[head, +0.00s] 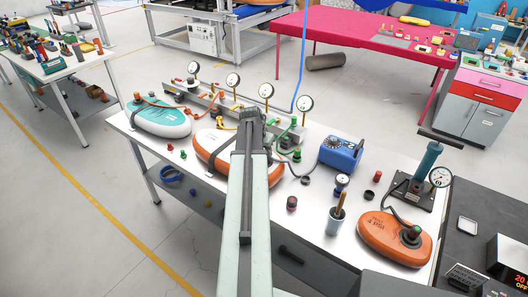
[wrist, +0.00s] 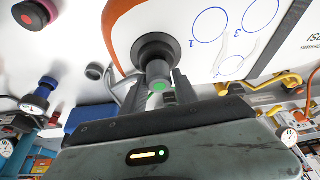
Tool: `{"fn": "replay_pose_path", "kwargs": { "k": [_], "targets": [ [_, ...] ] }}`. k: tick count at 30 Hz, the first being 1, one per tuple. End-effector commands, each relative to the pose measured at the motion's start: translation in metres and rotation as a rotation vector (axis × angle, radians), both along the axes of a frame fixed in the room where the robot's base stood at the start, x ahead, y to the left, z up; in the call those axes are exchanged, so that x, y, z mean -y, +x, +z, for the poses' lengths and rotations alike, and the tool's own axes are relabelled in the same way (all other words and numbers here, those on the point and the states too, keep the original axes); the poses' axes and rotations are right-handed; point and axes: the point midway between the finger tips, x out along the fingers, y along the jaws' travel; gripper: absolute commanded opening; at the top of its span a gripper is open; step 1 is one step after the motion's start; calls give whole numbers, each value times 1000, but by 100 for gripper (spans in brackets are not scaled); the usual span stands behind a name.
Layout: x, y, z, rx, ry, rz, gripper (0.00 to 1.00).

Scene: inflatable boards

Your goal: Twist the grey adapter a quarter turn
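The grey adapter (wrist: 157,68) sits in the dark round valve (wrist: 154,48) of the white-and-orange board (wrist: 119,28), with a green spot on its near end. My gripper (wrist: 158,88) has one finger on each side of the adapter, with no clear gap, and looks shut on it. In the head view the board (head: 208,146) lies in the middle of the bench, and my arm and gripper (head: 251,112) cover its centre. The adapter is hidden there.
A teal board (head: 160,117) lies to the left and a smaller orange board (head: 393,238) to the right. A blue box (head: 341,153), a hand pump (head: 425,165) and several gauges stand close by. A grey hose (wrist: 121,86) runs close to my left finger.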

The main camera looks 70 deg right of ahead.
Motion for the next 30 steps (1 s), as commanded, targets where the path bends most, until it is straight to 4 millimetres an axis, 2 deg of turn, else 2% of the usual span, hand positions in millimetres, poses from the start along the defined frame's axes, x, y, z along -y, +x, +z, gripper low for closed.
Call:
{"fn": "replay_pose_path", "kwargs": {
  "k": [1, 3, 4, 5, 6, 8, 11, 18, 21, 30],
  "targets": [
    [0, 0, 0, 0, 0, 0, 19],
    [0, 0, 0, 0, 0, 0, 0],
    [0, 0, 0, 0, 0, 0, 0],
    [0, 0, 0, 0, 0, 0, 26],
    [0, 0, 0, 0, 0, 0, 15],
    [0, -1, 0, -1, 0, -1, 0],
    [0, -1, 0, 0, 1, 17, 0],
    [0, 0, 0, 2, 0, 344, 0],
    [0, 0, 0, 1, 1, 423, 0],
    [0, 1, 0, 0, 1, 460, 0]
  ]
}}
